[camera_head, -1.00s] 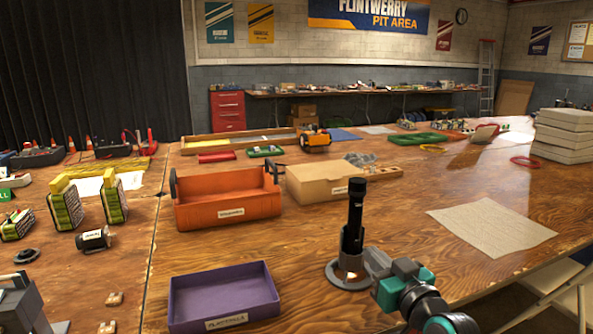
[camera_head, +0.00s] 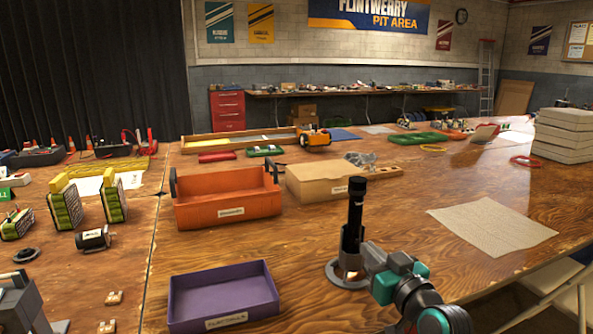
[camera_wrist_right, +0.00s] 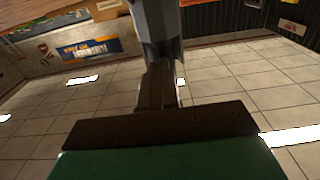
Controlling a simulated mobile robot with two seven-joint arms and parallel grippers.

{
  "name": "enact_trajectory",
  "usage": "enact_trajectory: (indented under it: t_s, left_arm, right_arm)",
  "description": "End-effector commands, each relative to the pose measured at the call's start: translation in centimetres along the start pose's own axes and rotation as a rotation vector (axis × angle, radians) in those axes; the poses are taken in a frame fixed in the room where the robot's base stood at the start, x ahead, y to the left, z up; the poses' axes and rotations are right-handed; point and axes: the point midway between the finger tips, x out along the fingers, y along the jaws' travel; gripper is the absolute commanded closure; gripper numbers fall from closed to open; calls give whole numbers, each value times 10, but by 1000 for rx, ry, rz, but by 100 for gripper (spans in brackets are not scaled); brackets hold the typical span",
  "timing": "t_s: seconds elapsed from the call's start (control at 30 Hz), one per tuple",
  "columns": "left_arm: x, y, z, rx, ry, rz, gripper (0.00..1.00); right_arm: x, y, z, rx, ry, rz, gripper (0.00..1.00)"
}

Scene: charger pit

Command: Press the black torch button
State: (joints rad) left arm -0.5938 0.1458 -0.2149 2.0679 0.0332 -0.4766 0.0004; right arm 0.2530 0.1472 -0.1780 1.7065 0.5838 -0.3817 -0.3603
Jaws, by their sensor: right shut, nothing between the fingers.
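The black torch (camera_head: 353,222) stands upright in a round grey ring-shaped stand (camera_head: 347,274) on the wooden table. A warm bright patch shows at its foot. I cannot make out its button. My right gripper (camera_head: 371,254) is shut and empty, close beside the torch's lower right side in the head view. I cannot tell whether its tips touch the torch. In the right wrist view the shut gripper (camera_wrist_right: 160,85) shows against a tiled floor and a wall, with no torch to be made out.
A purple tray (camera_head: 222,296) is left of the torch. An orange bin (camera_head: 227,207) and a cardboard-coloured box (camera_head: 318,183) stand behind. A beige mat (camera_head: 491,229) lies to the right. Bare tabletop lies between the purple tray and the torch stand.

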Motion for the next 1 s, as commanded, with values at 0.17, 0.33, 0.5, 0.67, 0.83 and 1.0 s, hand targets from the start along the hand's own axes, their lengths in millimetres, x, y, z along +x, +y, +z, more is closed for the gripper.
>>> enact_trajectory:
  t_s: [0.17, 0.33, 0.5, 0.67, 0.83, 1.0]
  left_arm:
    - [0, 0, 1, -2, 0, 0, 57]
    - [1, 0, 1, -2, 0, 0, 57]
    - [1, 0, 2, 0, 0, 0, 57]
    - [1, -1, 3, 5, -2, 0, 57]
    - [1, -2, 4, 9, -2, 0, 57]
    - [-2, -2, -1, 10, -3, 0, 57]
  right_arm:
    - [4, 0, 0, 0, 0, 0, 100]
    - [7, 0, 0, 0, 0, 0, 100]
    - [11, 0, 0, 0, 0, 0, 100]
    - [14, 0, 0, 0, 1, 0, 100]
    - [16, 0, 0, 0, 0, 1, 100]
    - [7, 1, -1, -1, -1, 1, 100]
